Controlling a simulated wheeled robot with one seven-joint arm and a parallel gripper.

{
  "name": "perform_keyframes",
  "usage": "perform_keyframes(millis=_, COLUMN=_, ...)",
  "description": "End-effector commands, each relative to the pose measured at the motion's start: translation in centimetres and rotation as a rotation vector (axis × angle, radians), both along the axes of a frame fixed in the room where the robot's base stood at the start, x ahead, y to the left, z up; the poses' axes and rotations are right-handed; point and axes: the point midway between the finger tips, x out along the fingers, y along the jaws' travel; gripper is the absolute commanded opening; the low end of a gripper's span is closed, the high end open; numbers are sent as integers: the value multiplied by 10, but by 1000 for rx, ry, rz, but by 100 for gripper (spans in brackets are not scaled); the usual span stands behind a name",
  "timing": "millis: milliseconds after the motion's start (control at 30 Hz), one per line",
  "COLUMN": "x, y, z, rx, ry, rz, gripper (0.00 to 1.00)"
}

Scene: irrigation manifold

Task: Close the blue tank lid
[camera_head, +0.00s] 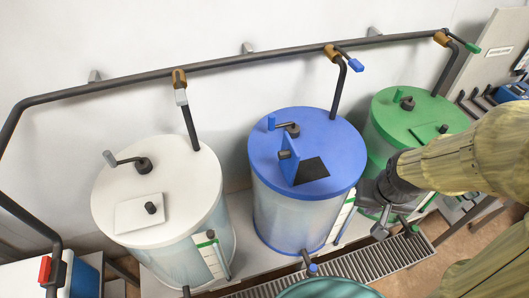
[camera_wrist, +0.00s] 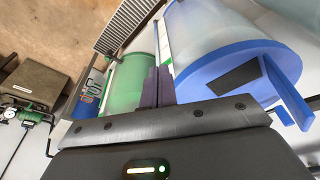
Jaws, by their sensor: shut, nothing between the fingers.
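The blue tank (camera_head: 300,210) stands in the middle of the head view. Its small square hatch lid (camera_head: 289,162) stands up on the blue top, open, at the left of a dark opening (camera_head: 313,170). In the wrist view the raised lid (camera_wrist: 287,92) is at the right, beside the dark opening (camera_wrist: 238,76). My gripper (camera_head: 382,222) is right of the blue tank, lower than its top and apart from the lid. In the wrist view its fingers (camera_wrist: 158,86) are together and empty.
A white tank (camera_head: 155,205) stands at left and a green tank (camera_head: 385,125) at right, behind my arm; both hatches lie flat. A dark pipe (camera_head: 230,62) with valves runs above. A crank handle (camera_head: 285,127) sits on the blue top. A floor grating (camera_head: 390,260) lies in front.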

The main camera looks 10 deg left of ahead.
Motion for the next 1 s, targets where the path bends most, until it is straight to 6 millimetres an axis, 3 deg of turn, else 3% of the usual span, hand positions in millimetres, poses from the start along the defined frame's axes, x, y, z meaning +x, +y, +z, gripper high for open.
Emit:
perform_keyframes(millis=200, x=1, y=2, z=2, rx=0, ry=1, rz=6, gripper=0)
perform_keyframes(millis=367, x=16, y=22, z=17, rx=-13, ry=26, rz=76, gripper=0)
perform_keyframes(millis=467, x=33, y=52, z=32, rx=-37, ry=59, rz=166, gripper=0)
perform_keyframes(millis=700, x=59, y=160, z=68, rx=-167, ry=131, rz=405, gripper=0)
perform_keyframes(millis=900, x=50, y=253, z=104, rx=-308, ry=130, rz=548, gripper=0)
perform_keyframes(millis=1000, x=40, y=288, z=120, rx=-365, ry=115, rz=586, gripper=0)
